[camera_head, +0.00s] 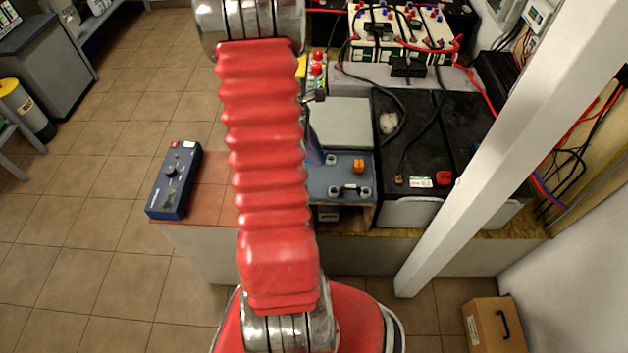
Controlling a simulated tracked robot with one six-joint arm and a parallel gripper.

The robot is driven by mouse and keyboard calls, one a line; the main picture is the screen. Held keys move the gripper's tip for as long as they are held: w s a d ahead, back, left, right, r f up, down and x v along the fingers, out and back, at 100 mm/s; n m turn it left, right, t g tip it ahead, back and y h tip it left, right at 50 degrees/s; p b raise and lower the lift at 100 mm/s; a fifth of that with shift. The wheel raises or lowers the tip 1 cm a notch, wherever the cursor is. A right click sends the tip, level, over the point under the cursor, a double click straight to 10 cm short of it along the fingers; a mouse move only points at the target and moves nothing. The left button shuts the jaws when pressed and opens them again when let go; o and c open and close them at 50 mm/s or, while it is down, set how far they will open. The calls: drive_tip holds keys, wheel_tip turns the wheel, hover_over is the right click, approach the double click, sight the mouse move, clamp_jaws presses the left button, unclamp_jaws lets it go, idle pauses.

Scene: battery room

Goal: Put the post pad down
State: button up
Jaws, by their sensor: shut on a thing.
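My red ribbed arm (268,170) runs up the middle of the view and covers what lies behind it. I cannot make out my gripper; it appears to be hidden behind the arm. I cannot make out the post pad in a grip either. A small dark piece (315,97) shows just right of the arm, and I cannot tell what it is. A blue-grey battery (340,178) with a small orange block (358,166) on top stands right of the arm. A pale crumpled lump (388,123) lies on the black battery (440,130).
A blue meter box (175,180) lies on the reddish left end of the bench (207,192). A white slanted post (500,150) stands at the right. Cabled batteries (400,30) are at the back. A cardboard box (494,325) sits on the floor.

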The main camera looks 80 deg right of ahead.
drive_tip(key=shift+f, duration=3.1)
drive_tip(key=shift+f, duration=1.9)
drive_tip(key=o, duration=1)
